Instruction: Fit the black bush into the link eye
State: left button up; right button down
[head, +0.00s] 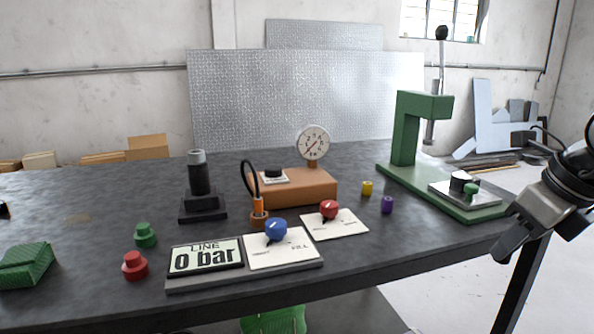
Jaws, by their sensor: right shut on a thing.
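The green press (405,130) stands at the right of the bench, with its ram above a pale metal plate (484,200). On the plate sit a round piece with a dark top and pale side (459,182) and a small green piece (471,189). I cannot tell which of these is the link eye, or whether the dark part is the black bush. My right gripper (508,240) is right of the plate, near the bench's right edge, pointing down and left. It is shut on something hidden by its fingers. My left gripper is not in view.
Yellow (367,188) and purple (387,204) cylinders stand left of the press. A brown block with a gauge (313,143), a line display (206,257) and red (134,265) and green (145,235) knobbed pieces stand farther left.

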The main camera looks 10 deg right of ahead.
jog(key=shift+w+a+f+n+y, duration=0.1)
jog(key=shift+a+f+n+y, duration=0.2)
jog(key=shift+f+n, duration=0.4)
jog(key=shift+a, duration=0.1)
